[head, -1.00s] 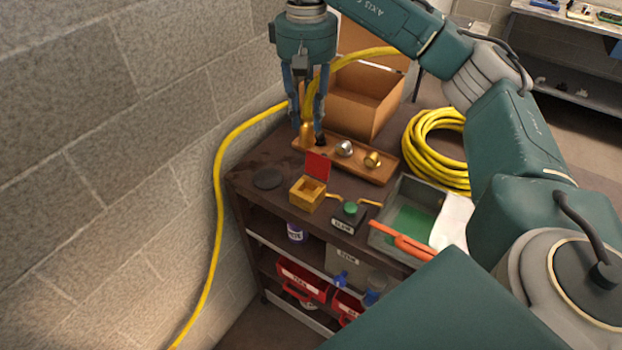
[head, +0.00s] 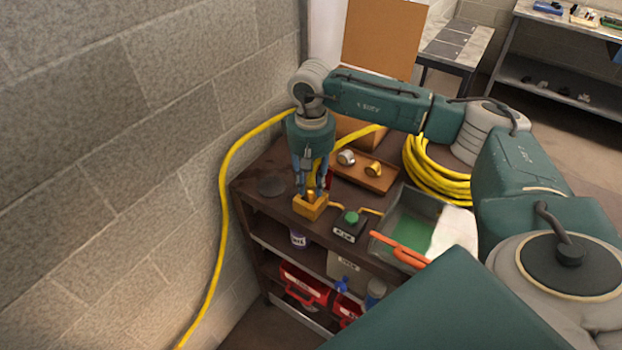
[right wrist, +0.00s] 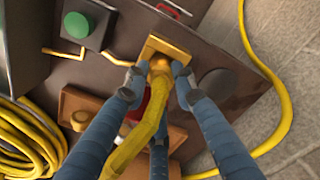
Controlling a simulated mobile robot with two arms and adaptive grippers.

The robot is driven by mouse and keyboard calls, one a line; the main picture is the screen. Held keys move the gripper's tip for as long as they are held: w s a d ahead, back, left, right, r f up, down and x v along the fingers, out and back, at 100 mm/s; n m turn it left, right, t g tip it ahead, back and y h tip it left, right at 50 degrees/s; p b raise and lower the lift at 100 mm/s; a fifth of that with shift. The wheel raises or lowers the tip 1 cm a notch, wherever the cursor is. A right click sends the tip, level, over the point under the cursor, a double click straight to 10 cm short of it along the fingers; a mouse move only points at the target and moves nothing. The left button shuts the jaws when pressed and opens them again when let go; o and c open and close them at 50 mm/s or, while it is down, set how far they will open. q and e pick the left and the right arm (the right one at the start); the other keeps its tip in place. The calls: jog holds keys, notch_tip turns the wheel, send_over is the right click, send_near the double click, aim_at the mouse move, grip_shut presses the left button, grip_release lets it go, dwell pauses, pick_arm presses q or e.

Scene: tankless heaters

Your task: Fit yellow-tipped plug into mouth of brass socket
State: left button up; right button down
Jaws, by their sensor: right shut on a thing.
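The brass socket (head: 312,210), a square box, stands near the front left of the dark bench top; it also shows in the right wrist view (right wrist: 168,47). My right gripper (head: 311,190) points down just over it, its fingers shut around the plug (right wrist: 159,66). The plug's gold body sits at the socket's mouth, and a thick yellow cable (right wrist: 138,140) runs from it. The fingers and cable hide the plug's tip, so I cannot tell how deep it sits. My left gripper is not in view.
Behind is a wooden tray (head: 350,176) with a silver fitting (head: 346,157) and a brass fitting (head: 373,169). A green-button box (head: 351,222) and a grey bin (head: 386,243) stand to the right. A black disc (head: 271,185) lies left, near the block wall.

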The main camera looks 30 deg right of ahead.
jog(key=shift+a+f, duration=0.1)
jog(key=c, duration=1.9)
grip_release()
jog(key=shift+o, duration=0.9)
jog(key=shift+r, duration=0.25)
notch_tip(320, 180, up, 10)
jog(key=b, duration=0.4)
jog(key=shift+w+r, duration=0.1)
jog(key=shift+r, duration=0.8)
